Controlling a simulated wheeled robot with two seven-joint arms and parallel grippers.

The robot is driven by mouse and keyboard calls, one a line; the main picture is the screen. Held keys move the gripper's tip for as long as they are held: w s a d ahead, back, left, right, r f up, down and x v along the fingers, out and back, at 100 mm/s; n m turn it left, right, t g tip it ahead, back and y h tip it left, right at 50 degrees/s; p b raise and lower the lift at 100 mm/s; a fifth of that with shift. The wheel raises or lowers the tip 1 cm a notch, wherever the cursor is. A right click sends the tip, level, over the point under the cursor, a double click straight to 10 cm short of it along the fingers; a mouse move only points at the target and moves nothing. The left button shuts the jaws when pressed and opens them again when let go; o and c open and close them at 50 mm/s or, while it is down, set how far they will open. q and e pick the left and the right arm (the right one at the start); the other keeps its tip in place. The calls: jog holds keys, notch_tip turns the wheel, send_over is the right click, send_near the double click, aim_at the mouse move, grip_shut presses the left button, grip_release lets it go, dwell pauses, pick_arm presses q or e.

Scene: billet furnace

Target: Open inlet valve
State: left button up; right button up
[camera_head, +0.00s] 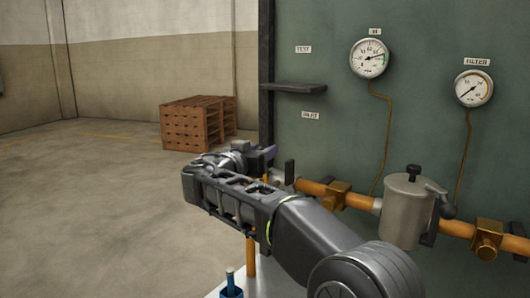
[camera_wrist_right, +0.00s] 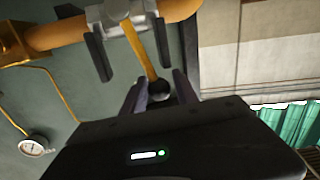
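The inlet valve shows in the right wrist view as a grey body (camera_wrist_right: 118,12) on an orange pipe, with a yellow lever (camera_wrist_right: 138,45) ending in a black ball knob (camera_wrist_right: 159,91). Two dark plates flank the lever. My right gripper (camera_wrist_right: 160,88) is open, with the knob between its two fingers; I cannot tell whether either touches it. In the head view my right gripper (camera_head: 268,155) is in front of the pipe's left end. The arm hides most of the valve and the lever there. My left gripper is not in view.
A dark shelf (camera_head: 294,88) juts from the green panel (camera_head: 330,140) above the gripper. A grey filter pot (camera_head: 407,210), two gauges (camera_head: 370,58) (camera_head: 473,89) and brass fittings are at right. A blue holder (camera_head: 231,288) stands below. Wooden crates (camera_head: 193,124) stand far back; the floor at left is clear.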

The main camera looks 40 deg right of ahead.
jog(key=b+v, duration=0.1)
jog(key=v, duration=0.5)
